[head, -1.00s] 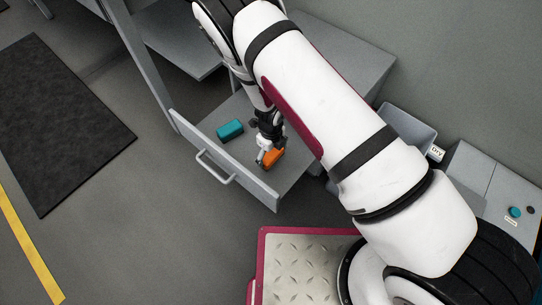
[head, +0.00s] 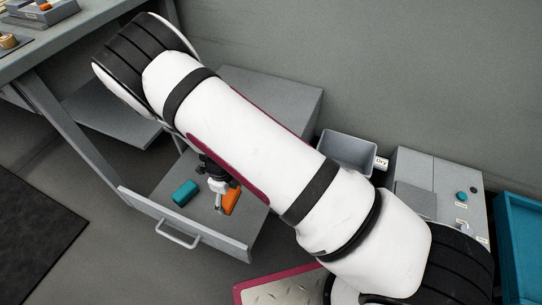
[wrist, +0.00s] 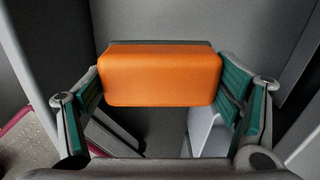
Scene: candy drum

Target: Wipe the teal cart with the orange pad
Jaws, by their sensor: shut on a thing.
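The orange pad (head: 231,201) is a small block held in my gripper (head: 222,200), over the open grey drawer (head: 180,222). In the wrist view the pad (wrist: 160,76) sits between the two fingers, with their green inner pads at its ends. Whether it touches the drawer floor I cannot tell. My arm covers part of the gripper in the head view. A teal, cart-like body (head: 516,238) shows at the right edge, mostly cut off, far from my gripper.
A teal block (head: 185,193) lies in the drawer, left of my gripper. To the right stand a grey bin (head: 347,152) labelled "Dry" and a grey box with a teal button (head: 462,196). A workbench (head: 75,35) is at upper left. A dark mat (head: 35,240) lies on open floor.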

